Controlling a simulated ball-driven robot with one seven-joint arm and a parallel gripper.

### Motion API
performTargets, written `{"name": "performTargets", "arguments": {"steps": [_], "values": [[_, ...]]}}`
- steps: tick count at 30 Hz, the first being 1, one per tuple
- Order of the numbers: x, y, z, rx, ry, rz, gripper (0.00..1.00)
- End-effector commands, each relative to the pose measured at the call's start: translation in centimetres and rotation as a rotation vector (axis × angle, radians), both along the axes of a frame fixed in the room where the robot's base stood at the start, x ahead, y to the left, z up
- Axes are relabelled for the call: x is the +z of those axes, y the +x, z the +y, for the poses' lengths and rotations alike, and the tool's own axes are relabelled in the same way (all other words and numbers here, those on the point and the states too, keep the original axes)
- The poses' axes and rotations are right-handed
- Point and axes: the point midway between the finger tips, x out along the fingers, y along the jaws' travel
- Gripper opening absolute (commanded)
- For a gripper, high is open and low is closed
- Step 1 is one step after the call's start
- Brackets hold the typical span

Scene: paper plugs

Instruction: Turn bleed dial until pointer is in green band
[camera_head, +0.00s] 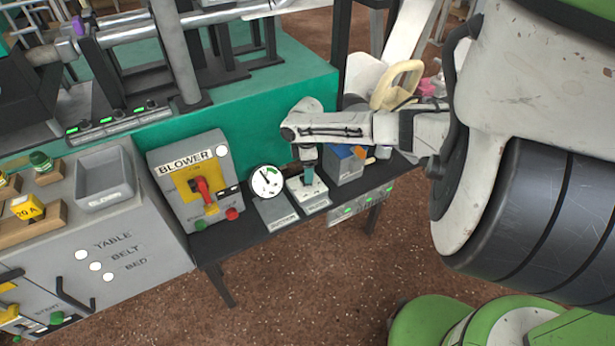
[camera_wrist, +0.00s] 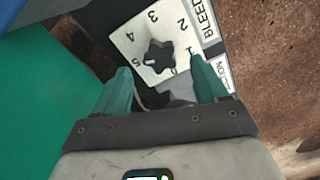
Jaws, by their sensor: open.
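The bleed dial is a dark lobed knob (camera_wrist: 160,57) on a white plate marked with numbers, beside a partly cut-off "BLEED" label in the wrist view. My gripper (camera_wrist: 160,64) is open, its two teal fingers apart on either side of the near part of the plate, with nothing held between them. In the head view my gripper (camera_head: 308,168) points down over the white dial box (camera_head: 308,193), and the knob is mostly hidden by the fingers. The round white gauge (camera_head: 267,181) with a black pointer stands just left; its green band is too small to place against the pointer.
The grey blower box (camera_head: 199,172) with a red handle stands left of the gauge on the dark bench. A grey bin (camera_head: 345,166) with blue and orange contents stands close right of my gripper. A green machine wall (camera_head: 250,118) rises behind.

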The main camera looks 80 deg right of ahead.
Motion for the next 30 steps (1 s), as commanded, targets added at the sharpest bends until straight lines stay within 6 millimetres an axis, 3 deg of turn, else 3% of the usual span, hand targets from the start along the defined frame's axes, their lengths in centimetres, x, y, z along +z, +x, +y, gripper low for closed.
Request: {"name": "performTargets", "arguments": {"steps": [30], "values": [[-4.0,0.0,0.0,-0.001,0.001,0.0,0.72]]}}
